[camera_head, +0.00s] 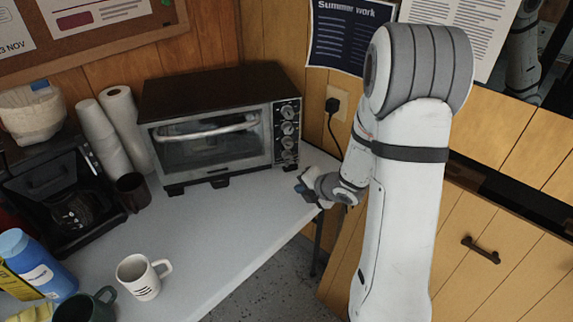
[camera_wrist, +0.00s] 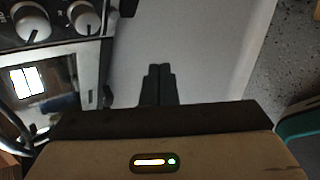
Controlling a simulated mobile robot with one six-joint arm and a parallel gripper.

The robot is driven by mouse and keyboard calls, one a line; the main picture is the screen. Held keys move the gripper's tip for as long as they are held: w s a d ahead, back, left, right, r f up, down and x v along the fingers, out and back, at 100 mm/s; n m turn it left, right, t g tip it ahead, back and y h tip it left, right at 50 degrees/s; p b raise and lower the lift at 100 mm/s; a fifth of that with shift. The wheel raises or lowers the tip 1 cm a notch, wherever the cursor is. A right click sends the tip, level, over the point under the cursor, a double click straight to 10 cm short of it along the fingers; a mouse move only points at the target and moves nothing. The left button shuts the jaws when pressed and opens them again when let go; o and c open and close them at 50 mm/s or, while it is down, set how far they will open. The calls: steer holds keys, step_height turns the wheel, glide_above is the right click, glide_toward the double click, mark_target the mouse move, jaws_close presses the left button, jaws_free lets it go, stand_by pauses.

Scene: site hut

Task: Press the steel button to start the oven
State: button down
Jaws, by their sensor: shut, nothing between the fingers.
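The toaster oven (camera_head: 205,80) stands on the counter with its glass door closed and a column of several round knobs (camera_head: 288,128) on its right front panel. I cannot make out a separate steel button among them. In the wrist view, two steel knobs (camera_wrist: 85,18) and part of the oven's glass door (camera_wrist: 42,85) show at the upper left. My gripper (camera_head: 302,190) is in front of and below the panel's right end, apart from the oven. In the wrist view its fingers (camera_wrist: 158,72) are together and empty over the pale counter.
The counter (camera_head: 215,215) is clear in front of the oven. A white mug (camera_head: 138,278) stands near its front edge. A coffee maker (camera_head: 60,180), paper rolls (camera_head: 100,135) and a dark cup (camera_head: 131,190) are at the left. A plug (camera_head: 333,105) with a cord is on the wall.

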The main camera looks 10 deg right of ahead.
mark_target(287, 165)
steer(key=w, duration=0.2)
steer(key=w+p, duration=0.1)
steer(key=w, duration=0.1)
steer(key=w+a+p, duration=0.1)
steer(key=w, duration=0.2)
steer(key=shift+w, duration=0.25)
stand_by(1.8)
steer(key=shift+w, duration=0.4)
steer(key=shift+w+a, duration=0.1)
steer(key=shift+w, duration=0.3)
stand_by(0.5)
steer(key=shift+s, duration=0.15)
steer(key=shift+s+b, duration=0.5)
steer(key=shift+s, duration=0.2)
